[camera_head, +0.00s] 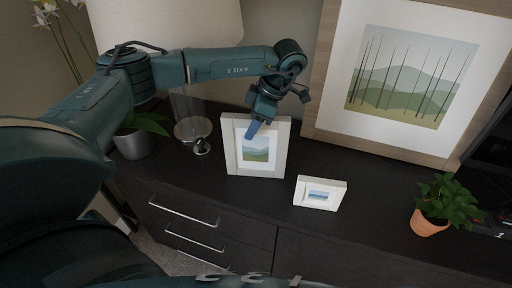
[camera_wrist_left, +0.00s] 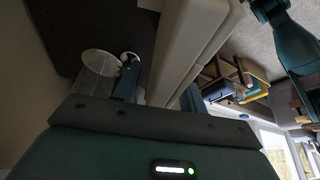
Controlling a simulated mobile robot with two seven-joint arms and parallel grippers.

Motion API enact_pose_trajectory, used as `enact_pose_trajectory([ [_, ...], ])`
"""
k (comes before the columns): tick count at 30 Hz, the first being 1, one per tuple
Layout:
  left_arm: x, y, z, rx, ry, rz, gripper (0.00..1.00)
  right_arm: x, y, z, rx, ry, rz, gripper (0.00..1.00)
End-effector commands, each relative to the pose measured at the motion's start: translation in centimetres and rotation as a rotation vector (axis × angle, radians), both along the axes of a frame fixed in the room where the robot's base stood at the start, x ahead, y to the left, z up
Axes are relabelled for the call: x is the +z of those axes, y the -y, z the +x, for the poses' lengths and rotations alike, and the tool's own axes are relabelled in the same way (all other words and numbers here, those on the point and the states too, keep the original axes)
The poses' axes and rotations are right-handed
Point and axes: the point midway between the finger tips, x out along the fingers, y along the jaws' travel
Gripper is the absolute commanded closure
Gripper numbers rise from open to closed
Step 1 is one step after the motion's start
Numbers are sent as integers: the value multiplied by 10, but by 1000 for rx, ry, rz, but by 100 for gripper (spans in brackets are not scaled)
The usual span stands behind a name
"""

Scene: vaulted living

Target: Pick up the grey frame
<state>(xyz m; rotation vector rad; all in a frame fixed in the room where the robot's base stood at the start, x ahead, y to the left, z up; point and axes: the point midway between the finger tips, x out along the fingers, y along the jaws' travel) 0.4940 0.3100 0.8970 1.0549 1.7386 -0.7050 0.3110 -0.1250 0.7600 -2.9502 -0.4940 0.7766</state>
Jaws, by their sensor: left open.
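A pale grey-white frame (camera_head: 231,152) with a small landscape picture stands upright on the dark cabinet, left of a smaller white frame (camera_head: 320,193). My left gripper (camera_head: 252,130) is at the upper part of the larger frame, pointing down, and its finger hides some of the picture. In the left wrist view the edge of a pale frame (camera_wrist_left: 188,50) runs between the two blue fingers of the left gripper (camera_wrist_left: 160,92). The fingers are open; whether either touches the frame I cannot tell. My right gripper is not in view.
A large wood-framed picture (camera_head: 321,100) leans at the back right. A lamp with a glass base (camera_head: 190,115) and a potted plant (camera_head: 132,144) stand left. A terracotta-potted plant (camera_head: 430,222) stands right. The dark cabinet top (camera_head: 375,205) is bare between the smaller frame and that pot.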

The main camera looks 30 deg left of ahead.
Motion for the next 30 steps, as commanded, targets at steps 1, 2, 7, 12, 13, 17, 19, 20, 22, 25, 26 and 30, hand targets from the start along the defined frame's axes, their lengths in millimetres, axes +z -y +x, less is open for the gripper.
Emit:
enact_pose_trajectory([
  [1,0,0,0,0,0,0,58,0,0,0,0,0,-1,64],
  [2,0,0,0,0,0,0,58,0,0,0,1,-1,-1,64],
  [7,0,0,0,0,0,0,58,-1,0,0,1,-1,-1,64],
  [12,-2,0,0,0,0,0,58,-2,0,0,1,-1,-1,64],
  [13,-2,0,0,0,0,0,58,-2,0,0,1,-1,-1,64],
  [17,-4,0,0,0,0,-1,58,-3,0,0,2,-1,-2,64],
  [19,-5,0,0,0,0,-1,58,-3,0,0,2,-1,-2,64],
  [20,-5,0,0,0,0,-1,58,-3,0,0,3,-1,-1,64],
  [22,-5,0,0,0,0,-1,58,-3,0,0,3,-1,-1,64],
  [25,-5,0,0,0,0,-1,58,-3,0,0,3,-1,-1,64],
  [26,-5,0,0,0,0,-1,58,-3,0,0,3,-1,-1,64],
  [30,-5,0,0,0,0,0,66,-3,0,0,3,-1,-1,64],
])
